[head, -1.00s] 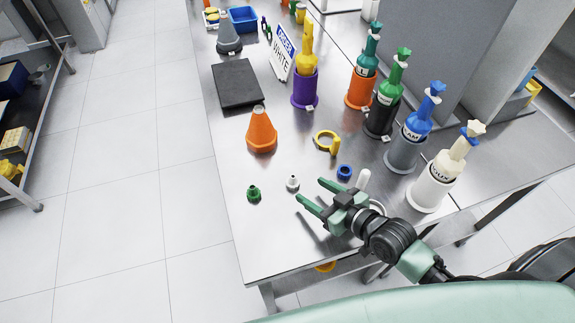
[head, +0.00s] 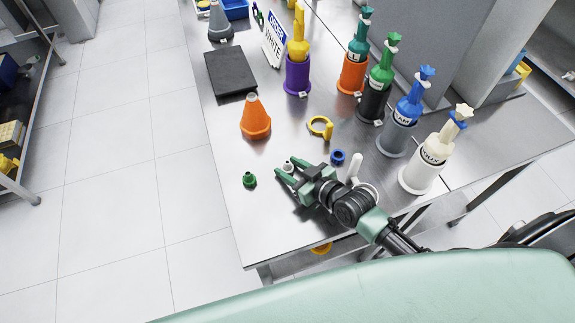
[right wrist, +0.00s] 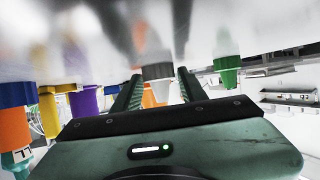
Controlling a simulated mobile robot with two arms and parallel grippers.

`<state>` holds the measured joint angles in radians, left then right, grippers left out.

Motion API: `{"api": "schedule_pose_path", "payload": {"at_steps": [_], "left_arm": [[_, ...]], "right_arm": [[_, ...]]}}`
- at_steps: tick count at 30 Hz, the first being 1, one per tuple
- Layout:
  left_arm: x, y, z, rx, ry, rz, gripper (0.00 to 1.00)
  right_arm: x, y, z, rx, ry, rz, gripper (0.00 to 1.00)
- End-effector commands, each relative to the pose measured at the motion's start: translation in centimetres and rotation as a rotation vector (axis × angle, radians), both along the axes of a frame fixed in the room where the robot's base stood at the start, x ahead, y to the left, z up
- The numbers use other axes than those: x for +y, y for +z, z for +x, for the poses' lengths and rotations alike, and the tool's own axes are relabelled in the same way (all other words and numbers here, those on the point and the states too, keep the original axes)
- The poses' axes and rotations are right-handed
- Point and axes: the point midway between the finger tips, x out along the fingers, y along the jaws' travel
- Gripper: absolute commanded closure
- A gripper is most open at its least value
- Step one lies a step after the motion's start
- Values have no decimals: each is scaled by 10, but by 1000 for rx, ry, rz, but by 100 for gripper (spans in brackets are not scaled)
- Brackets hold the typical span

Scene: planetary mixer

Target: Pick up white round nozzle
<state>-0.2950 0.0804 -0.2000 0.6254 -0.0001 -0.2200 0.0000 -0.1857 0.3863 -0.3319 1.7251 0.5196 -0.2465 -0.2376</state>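The small white round nozzle (head: 288,166) stands on the steel table between the fingertips of my right gripper (head: 287,167). In the right wrist view, which is upside down, the nozzle (right wrist: 158,72) looks greyish and sits between the two spread fingers of the gripper (right wrist: 158,88). Gaps show on both sides of it, so the gripper is open and not closed on it. Part of the nozzle is hidden by the fingers in the head view. My left gripper is not in view.
A green nozzle (head: 249,179) stands just left of the fingertips, and a blue one (head: 338,157) stands to the right. The table's front left corner is clear.

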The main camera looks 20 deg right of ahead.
Motion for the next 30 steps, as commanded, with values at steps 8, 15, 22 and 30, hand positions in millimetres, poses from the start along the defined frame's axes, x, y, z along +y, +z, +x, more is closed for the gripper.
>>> {"api": "schedule_pose_path", "payload": {"at_steps": [8, 15, 22, 30], "left_arm": [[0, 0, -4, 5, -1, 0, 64], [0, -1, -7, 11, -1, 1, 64], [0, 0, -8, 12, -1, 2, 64], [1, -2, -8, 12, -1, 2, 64]], "right_arm": [[0, 0, 0, 1, 0, 0, 100], [0, 2, 0, 1, 0, 0, 100], [0, 25, 0, -3, 0, 1, 100], [0, 102, 0, -8, 1, 0, 100]]}}
